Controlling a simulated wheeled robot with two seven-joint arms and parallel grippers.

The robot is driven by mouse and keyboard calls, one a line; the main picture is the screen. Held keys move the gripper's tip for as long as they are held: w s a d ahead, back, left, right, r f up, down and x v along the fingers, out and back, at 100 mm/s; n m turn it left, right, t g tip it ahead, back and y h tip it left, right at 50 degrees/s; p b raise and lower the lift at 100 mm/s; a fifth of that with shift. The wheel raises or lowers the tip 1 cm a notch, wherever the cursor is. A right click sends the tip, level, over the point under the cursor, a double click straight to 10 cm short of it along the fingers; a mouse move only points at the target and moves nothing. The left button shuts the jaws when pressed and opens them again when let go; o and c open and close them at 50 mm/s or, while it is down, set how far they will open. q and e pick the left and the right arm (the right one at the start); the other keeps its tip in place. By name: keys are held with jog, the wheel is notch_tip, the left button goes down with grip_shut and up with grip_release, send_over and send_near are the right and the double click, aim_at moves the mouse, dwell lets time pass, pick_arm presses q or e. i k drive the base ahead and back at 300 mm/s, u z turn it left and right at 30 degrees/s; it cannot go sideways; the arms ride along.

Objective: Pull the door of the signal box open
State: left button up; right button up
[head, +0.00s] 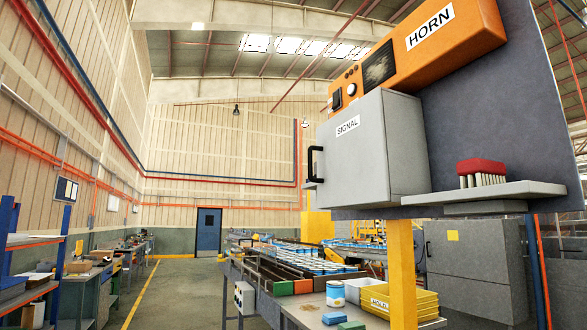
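The signal box (362,155) is a grey cabinet with a white "SIGNAL" label, mounted on a dark grey panel at the right of the head view. Its door front looks shut. A black bar handle (313,164) stands out at the door's left edge. Neither of my grippers shows in the head view, so their distance from the handle cannot be seen.
An orange "HORN" unit (455,38) sits above the box. A shelf (490,194) with a red-topped block (480,168) juts out at right. A yellow post (402,270) stands below. A workbench holds cans and yellow "HOLD" trays (405,300). Air left of the handle is clear.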

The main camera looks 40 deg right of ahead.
aim_at(350, 148)
jog(key=z, duration=0.45)
jog(key=i, duration=0.95)
jog(key=z, duration=1.3)
jog(key=i, duration=0.5)
jog(key=z, duration=0.55)
